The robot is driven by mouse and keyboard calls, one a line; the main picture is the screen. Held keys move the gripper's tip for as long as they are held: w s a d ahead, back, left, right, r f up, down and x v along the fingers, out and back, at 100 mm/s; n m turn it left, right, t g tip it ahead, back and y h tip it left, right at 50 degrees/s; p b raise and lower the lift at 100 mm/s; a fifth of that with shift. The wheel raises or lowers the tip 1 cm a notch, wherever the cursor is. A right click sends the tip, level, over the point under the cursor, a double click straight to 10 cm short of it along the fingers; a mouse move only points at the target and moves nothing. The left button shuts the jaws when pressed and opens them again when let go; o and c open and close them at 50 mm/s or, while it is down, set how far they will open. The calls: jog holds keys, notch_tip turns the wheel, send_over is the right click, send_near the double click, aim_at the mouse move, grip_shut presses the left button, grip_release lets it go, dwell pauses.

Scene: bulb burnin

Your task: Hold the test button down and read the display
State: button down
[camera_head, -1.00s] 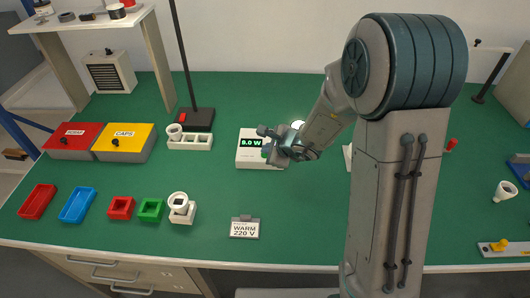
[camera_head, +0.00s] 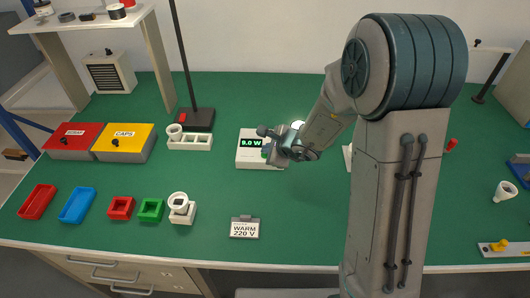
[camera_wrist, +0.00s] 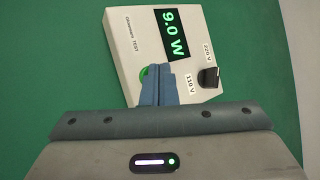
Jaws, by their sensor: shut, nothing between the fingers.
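The white tester box (camera_head: 255,158) stands on the green bench and also shows in the wrist view (camera_wrist: 125,40). Its lit display (camera_wrist: 172,35) reads 9.0 W in green. A green button (camera_wrist: 146,74) is partly hidden behind my fingers; a bright green edge shows beside them. A black selector knob (camera_wrist: 208,77) sits between the labels 220 V and 110 V. My gripper (camera_wrist: 158,72) is shut and empty, its fingertips at the button; how far the button is pressed cannot be seen. In the head view my gripper (camera_head: 268,148) covers the box's right part.
A sign reading WARM 220 V (camera_head: 244,228) stands in front of the box. A white bulb holder (camera_head: 182,212), coloured trays, red and yellow lidded boxes (camera_head: 125,143) and a white socket strip (camera_head: 190,141) stand left. A lamp stand (camera_head: 193,120) rises behind. Bench between is clear.

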jog(key=shift+r, duration=0.1)
jog(key=shift+r+p, duration=0.45)
jog(key=shift+r, duration=0.3)
notch_tip(320, 180, up, 5)
jog(key=p, duration=0.3)
jog(key=shift+p, duration=0.35)
dwell(0.3)
